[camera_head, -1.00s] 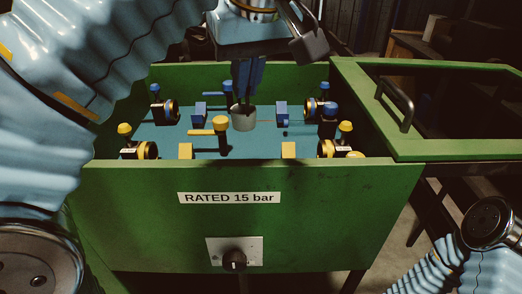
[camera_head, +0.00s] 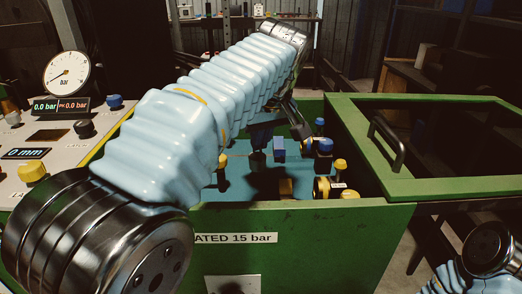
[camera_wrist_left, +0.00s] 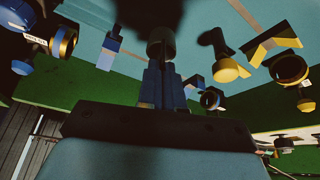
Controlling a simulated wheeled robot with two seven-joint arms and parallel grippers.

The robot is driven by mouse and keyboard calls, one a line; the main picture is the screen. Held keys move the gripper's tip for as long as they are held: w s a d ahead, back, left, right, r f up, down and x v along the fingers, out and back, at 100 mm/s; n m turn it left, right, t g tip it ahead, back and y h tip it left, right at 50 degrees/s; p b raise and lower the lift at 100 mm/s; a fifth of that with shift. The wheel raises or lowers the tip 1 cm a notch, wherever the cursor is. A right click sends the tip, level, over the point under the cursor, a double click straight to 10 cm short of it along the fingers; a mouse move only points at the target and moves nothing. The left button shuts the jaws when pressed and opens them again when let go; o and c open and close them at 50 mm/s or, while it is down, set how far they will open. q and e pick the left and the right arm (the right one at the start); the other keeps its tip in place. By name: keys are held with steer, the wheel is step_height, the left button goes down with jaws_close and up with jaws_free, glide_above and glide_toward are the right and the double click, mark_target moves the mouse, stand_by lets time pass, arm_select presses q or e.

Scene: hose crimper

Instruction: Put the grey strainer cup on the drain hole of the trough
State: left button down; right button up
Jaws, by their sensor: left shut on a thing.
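My left gripper (camera_head: 260,143) reaches down into the green trough (camera_head: 335,240) and is shut on the grey strainer cup (camera_head: 257,161). In the left wrist view the cup (camera_wrist_left: 161,42) sits between the tips of the blue fingers (camera_wrist_left: 160,85). I cannot make out the drain hole now; a dark shadow covers that part of the floor. My right gripper is out of view.
Yellow and blue fittings (camera_head: 325,147) and blocks (camera_head: 279,148) stand around the cup in the trough. The lid frame with its handle (camera_head: 387,143) is at the right. A control panel with a gauge (camera_head: 67,75) is at the left. My left arm hides the trough's left half.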

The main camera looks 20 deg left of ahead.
mark_target(261, 152)
arm_select(q)
steer(key=shift+w+f, duration=0.25)
steer(key=shift+f, duration=0.8)
steer(key=shift+w+f, duration=0.2)
steer(key=shift+f, duration=0.85)
steer(key=c, duration=1.3)
jaws_free()
steer(key=v, duration=1.2)
